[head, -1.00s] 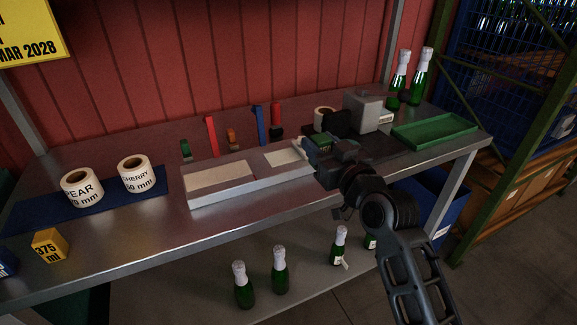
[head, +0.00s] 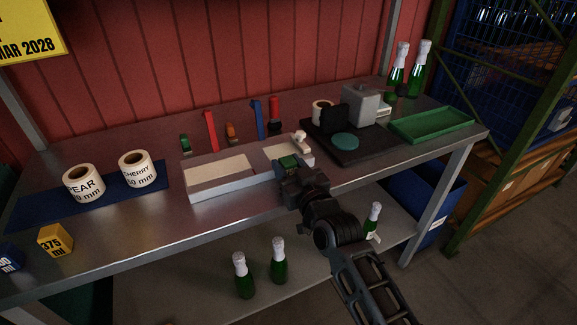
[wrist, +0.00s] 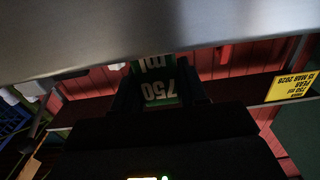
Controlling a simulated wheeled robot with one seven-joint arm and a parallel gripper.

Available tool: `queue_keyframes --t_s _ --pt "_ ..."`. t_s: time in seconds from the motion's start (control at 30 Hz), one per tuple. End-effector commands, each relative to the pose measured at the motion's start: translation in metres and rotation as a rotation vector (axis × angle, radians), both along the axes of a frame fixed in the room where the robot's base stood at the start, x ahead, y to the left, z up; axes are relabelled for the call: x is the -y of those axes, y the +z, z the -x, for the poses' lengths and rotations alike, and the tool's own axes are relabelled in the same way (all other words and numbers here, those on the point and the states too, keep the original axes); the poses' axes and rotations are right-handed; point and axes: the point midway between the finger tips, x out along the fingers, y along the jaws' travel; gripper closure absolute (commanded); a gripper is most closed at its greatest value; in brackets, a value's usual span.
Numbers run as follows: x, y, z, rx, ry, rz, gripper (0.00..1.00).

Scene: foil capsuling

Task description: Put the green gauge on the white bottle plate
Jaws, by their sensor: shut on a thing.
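The green gauge (wrist: 162,88), a block marked 750 ml, sits between the fingers of my gripper (wrist: 160,98) in the wrist view. My gripper is shut on it. In the head view the gauge (head: 288,162) shows just ahead of my gripper (head: 290,168), over the right part of a pale tray at the bench's front. A smaller white plate (head: 275,151) lies in that right part, partly covered by the gauge and gripper. A larger pale plate (head: 222,170) fills the left part. I cannot tell whether the gauge touches the white plate.
A small white-topped object (head: 300,138) stands close behind the gauge. A dark base (head: 365,148) with a round green pad (head: 345,141) lies to the right, then a green tray (head: 432,124). Colored tools stand behind the pale tray. Label rolls (head: 137,169) are at left.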

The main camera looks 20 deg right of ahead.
Motion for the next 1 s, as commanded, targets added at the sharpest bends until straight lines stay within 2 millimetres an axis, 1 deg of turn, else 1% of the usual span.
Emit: queue_keyframes --t_s 0.2,0.23,0.47,0.83,0.93,1.0 --pt "0.000 -0.004 0.000 0.000 0.000 0.000 0.89" --pt "0.000 -0.003 0.000 0.000 0.000 0.000 0.55" --pt "0.000 -0.003 0.000 -0.001 0.000 0.000 0.33" --pt "0.000 0.001 0.002 -0.001 0.000 0.000 0.32" --pt "0.000 -0.002 0.016 -0.002 0.000 0.001 0.32" --pt "0.000 -0.002 0.029 -0.002 0.000 0.001 0.32"
